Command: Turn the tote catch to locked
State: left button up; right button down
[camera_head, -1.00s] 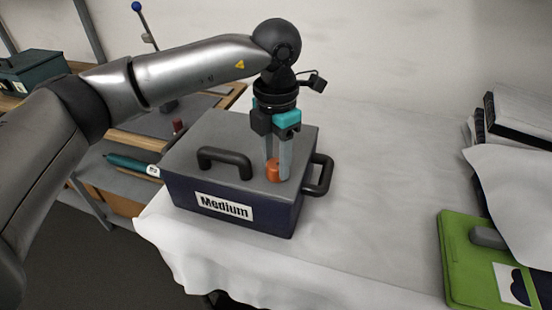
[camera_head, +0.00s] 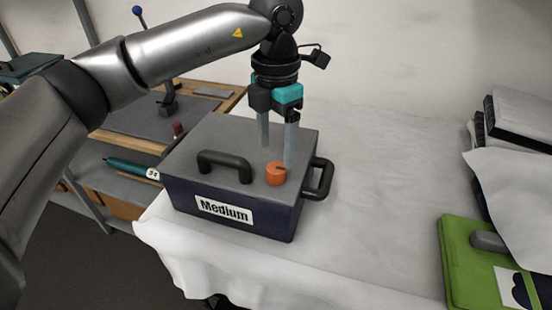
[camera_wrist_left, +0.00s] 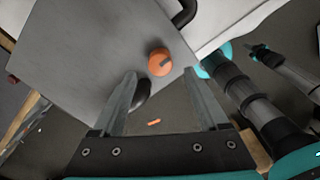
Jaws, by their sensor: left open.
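The tote (camera_head: 238,138) is a dark blue box with a grey lid and a "Medium" label, standing on the white-covered table. Its catch is a round orange knob (camera_head: 276,174) near the lid's right front corner, with a dark mark on top. The catch also shows in the left wrist view (camera_wrist_left: 159,62), where the mark runs slantwise from its middle. My left gripper (camera_head: 277,154) is open and empty, pointing down just above and behind the catch, its fingers apart from it.
A black handle (camera_head: 224,163) rises from the lid left of the catch, and a side handle (camera_head: 320,180) sticks out right. A green case (camera_head: 468,262) and a stack of books (camera_head: 519,119) are at the right. The cloth between is clear.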

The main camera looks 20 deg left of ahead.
aim_at(276, 168)
pick_arm(q)
notch_tip(276, 168, up, 10)
jog(key=shift+r, duration=0.25)
dwell(0.3)
